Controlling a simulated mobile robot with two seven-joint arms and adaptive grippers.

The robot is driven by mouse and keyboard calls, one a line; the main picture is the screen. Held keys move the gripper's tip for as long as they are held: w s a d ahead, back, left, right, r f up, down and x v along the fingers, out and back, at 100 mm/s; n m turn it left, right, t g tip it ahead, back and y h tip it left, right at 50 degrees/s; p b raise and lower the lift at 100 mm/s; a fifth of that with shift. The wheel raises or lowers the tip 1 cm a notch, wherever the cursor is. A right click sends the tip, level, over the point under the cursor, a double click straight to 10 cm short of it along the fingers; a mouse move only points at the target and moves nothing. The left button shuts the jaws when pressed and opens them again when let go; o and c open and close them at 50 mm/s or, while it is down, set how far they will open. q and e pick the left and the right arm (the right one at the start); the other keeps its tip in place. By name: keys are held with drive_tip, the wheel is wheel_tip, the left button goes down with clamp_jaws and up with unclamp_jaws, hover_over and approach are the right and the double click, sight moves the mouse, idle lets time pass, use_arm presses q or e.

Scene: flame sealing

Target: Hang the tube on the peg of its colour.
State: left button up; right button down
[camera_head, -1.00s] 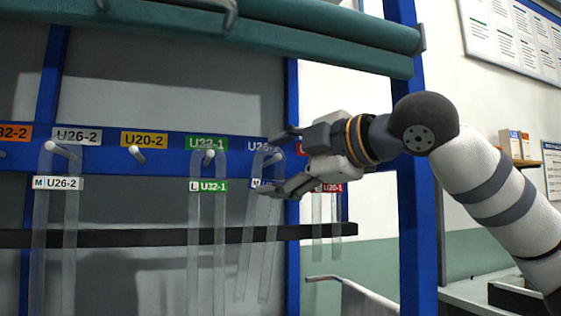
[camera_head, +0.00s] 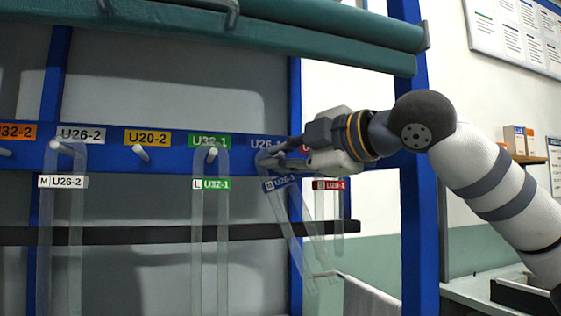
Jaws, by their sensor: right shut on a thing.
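A clear bent tube (camera_head: 292,225) with a blue tag (camera_head: 283,183) is at the blue-labelled U26-1 spot (camera_head: 266,143) on the rack's rail. My right gripper (camera_head: 276,162) comes in from the right and is shut on the tube's upper bend. The tube hangs tilted, its lower end swung to the right. The peg under the blue label is hidden by the gripper and tube, so I cannot tell whether the tube is around it. My left gripper is out of view.
Clear tubes hang on the white-labelled peg (camera_head: 62,146) and the green-labelled peg (camera_head: 211,153). The yellow-labelled peg (camera_head: 140,153) is empty. A red-tagged tube (camera_head: 329,208) hangs just right of the held one. A blue post (camera_head: 417,190) stands near my right arm.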

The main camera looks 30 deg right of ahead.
drive_tip(key=shift+w+a+f+g, duration=0.15)
drive_tip(key=shift+f, duration=0.35)
drive_tip(key=shift+w+a+f+g, duration=0.1)
drive_tip(key=shift+f+g, duration=0.05)
drive_tip(key=shift+f, duration=0.35)
drive_tip(key=c, duration=1.8)
unclamp_jaws()
drive_tip(key=shift+s, duration=0.1)
drive_tip(key=shift+o, duration=1.2)
drive_tip(key=shift+s, duration=0.2)
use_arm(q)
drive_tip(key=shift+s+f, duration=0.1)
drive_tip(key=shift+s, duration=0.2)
use_arm(e)
drive_tip(key=shift+w+r, duration=0.1)
drive_tip(key=shift+r, duration=0.1)
drive_tip(key=shift+o, duration=0.5)
drive_tip(key=o, duration=0.7)
drive_tip(key=shift+r, duration=0.1)
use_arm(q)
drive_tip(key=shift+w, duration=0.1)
use_arm(e)
drive_tip(key=shift+o, duration=0.2)
drive_tip(key=shift+d+r, duration=0.1)
drive_tip(key=shift+r, duration=0.05)
